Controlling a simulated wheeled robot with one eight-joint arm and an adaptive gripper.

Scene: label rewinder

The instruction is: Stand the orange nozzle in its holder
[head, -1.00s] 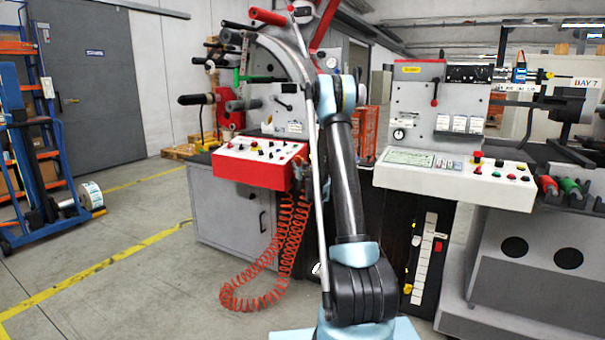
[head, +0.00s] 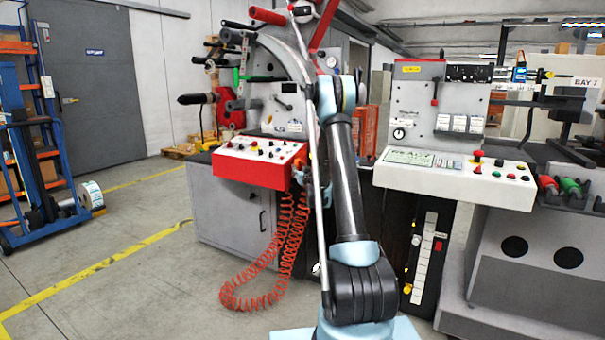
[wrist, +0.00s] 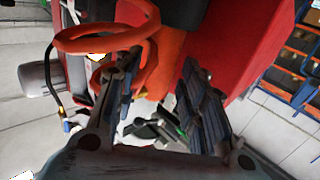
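The coiled orange-red hose (head: 262,285) hangs from near the right end of the red control box (head: 247,178) and droops in a loop towards the floor. My gripper (head: 311,190) is beside the box's right end, partly hidden by my arm. In the wrist view my gripper (wrist: 160,75) has its two fingers spread apart. Thick orange hose coils (wrist: 105,38) cross in front of the left finger, and orange shows beyond the gap. I see nothing clamped between the fingers. I cannot pick out the orange nozzle or its holder from the coils.
The red box side (wrist: 215,45) is close to the fingers. A white control panel (head: 450,178) stands to the right, with a dark gap below. A grey cabinet (head: 232,215) is under the red box. The floor at left is open, with a blue lift (head: 40,150) beyond.

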